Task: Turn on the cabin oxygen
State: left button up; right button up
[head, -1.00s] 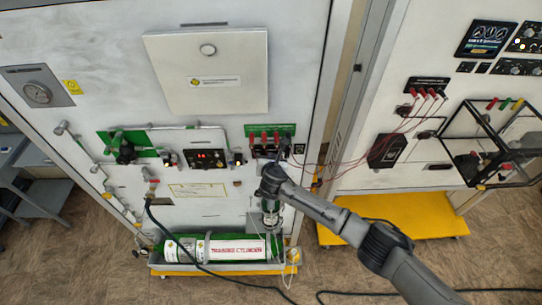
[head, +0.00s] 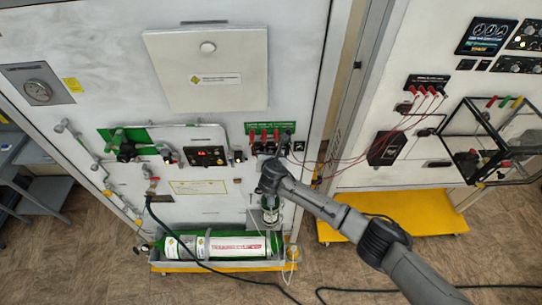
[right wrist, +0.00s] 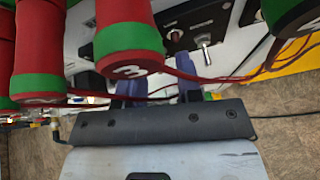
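The oxygen trainer panel (head: 110,60) is a white board with a green strip (head: 250,128) carrying several red handles and a dark switch plate (head: 258,150) below. My right gripper (head: 284,150) is at the right end of this plate; its fingertips are hard to make out there. In the right wrist view, the two bluish fingers of my right gripper (right wrist: 160,88) are apart with nothing seen between them. A silver toggle switch (right wrist: 205,42) is beyond them, on a dark plate. Red-and-green handles (right wrist: 130,45) hang close to the camera. My left gripper is not in view.
A green training cylinder (head: 225,247) lies in a tray below the panel. A black knob (head: 126,152), a display box (head: 207,157) and a gauge (head: 38,92) are to the left. Red cables (head: 375,148) run to the right-hand panel (head: 385,50). A black frame box (head: 485,140) stands at right.

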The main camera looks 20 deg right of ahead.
jog(key=b+v, duration=0.2)
jog(key=v, duration=1.1)
jog(key=shift+s+r, duration=0.15)
jog(key=shift+s, duration=0.25)
jog(key=shift+a, duration=0.1)
